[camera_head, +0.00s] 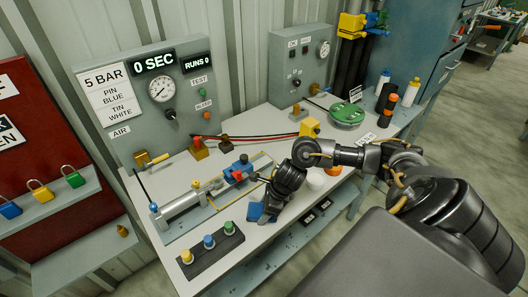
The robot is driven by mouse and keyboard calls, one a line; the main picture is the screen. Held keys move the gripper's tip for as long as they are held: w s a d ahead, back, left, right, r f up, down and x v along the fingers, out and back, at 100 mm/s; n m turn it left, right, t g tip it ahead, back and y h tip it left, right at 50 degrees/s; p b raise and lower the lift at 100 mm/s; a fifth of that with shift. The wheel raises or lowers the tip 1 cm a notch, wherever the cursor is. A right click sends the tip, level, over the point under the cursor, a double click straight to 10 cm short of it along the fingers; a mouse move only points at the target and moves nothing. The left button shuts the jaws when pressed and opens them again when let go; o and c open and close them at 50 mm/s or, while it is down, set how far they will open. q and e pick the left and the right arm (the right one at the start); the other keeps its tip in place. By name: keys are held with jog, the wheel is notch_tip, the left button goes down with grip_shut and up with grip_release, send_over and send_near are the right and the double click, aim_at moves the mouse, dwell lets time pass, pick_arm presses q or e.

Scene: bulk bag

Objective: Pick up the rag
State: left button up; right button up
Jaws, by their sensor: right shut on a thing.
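The rag looks to be the small blue piece (254,211) near the front edge of the bench in the head view. My right gripper (264,214) points down at this blue piece and is shut on it. My own wrist and fingers hide much of the rag and the exact grip. I cannot tell whether the rag is clear of the bench top. My left gripper is not in view.
A cylinder rig (185,211) lies on the bench left of my gripper. A black block with yellow, blue and green knobs (209,254) sits at the front. A white cup (316,181) stands right of my wrist. A green disc (347,113) lies farther back.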

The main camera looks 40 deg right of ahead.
aim_at(261, 209)
jog(key=r, duration=0.3)
jog(key=shift+s+d, duration=0.1)
jog(key=shift+d, duration=0.1)
jog(key=s+r, duration=0.1)
jog(key=s+d+r+b, duration=0.1)
jog(key=s+r+b, duration=0.1)
jog(key=r, duration=0.1)
jog(key=shift+s+d+r, duration=0.1)
jog(key=shift+s+d, duration=0.05)
jog(key=shift+d, duration=0.25)
jog(key=s+d+r+b, duration=0.4)
jog(key=s+r+b, duration=0.1)
jog(key=s, duration=0.3)
jog(key=shift+s+d+r, duration=0.15)
jog(key=shift+s+d, duration=0.15)
jog(key=shift+s, duration=0.1)
